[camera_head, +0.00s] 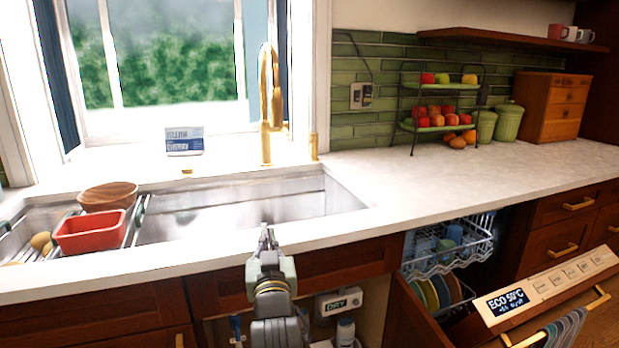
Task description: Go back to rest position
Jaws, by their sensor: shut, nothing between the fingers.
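My gripper (267,238) is at the lower middle of the head view, at the front edge of the sink. Its fingers point up and away from me, and they are shut with nothing held. My arm comes up from the bottom of the picture below it. The steel sink (235,205) lies just beyond the fingertips. I cannot tell the exact gap between the fingers and the counter edge.
The dishwasher door (545,290) is open at lower right, its racks (455,245) holding dishes. A red basin (90,232) and a wooden bowl (108,196) sit left. A gold faucet (268,105) stands behind the sink. The right counter (400,185) is mostly clear.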

